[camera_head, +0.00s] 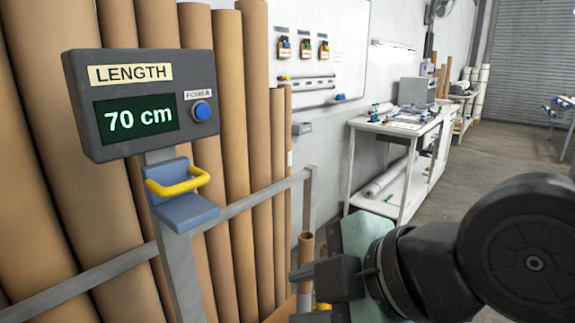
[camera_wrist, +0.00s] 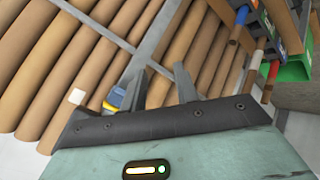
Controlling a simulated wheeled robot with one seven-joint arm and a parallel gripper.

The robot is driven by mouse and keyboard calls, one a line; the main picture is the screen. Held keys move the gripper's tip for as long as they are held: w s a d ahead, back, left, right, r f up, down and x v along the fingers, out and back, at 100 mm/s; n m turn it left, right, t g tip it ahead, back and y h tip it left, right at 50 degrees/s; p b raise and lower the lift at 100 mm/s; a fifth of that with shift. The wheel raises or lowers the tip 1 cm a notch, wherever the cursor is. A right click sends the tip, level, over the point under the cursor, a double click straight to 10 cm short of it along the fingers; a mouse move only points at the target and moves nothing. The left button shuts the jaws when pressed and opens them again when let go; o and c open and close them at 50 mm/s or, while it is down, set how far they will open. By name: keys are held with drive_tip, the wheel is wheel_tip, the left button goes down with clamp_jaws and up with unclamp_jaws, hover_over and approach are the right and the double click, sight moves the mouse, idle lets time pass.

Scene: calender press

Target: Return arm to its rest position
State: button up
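My arm shows at the lower right of the head view, folded with its dark round joint close to the camera. My gripper (camera_wrist: 160,72) shows in the wrist view with its two dark fingers apart and nothing between them. In the head view the gripper is small and partly hidden by its own hand. The length display (camera_head: 138,103) stands on a grey post at the left and reads 70 cm. A blue holder with a yellow handle (camera_head: 178,182) sits below it, apart from the gripper.
Tall brown rolls (camera_head: 235,100) lean along the wall behind a grey rail (camera_head: 90,288). A white workbench (camera_head: 390,126) stands further back, with open floor to its right. A green bin (camera_wrist: 294,68) and several coloured-ended rods show at the wrist view's upper right.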

drive_tip(key=s+d+f+m+g+h, duration=0.2)
drive_tip(key=d+f+m+g+h, duration=0.1)
drive_tip(key=d+m, duration=0.3)
drive_tip(key=s+d+f+m+g+h, duration=0.2)
drive_tip(key=s+d+f+m+h, duration=0.1)
drive_tip(key=d+f+m, duration=0.3)
drive_tip(key=shift+f+m+g+h, duration=0.2)
drive_tip(key=shift+m+g+h, duration=0.1)
drive_tip(key=shift+g+h, duration=0.1)
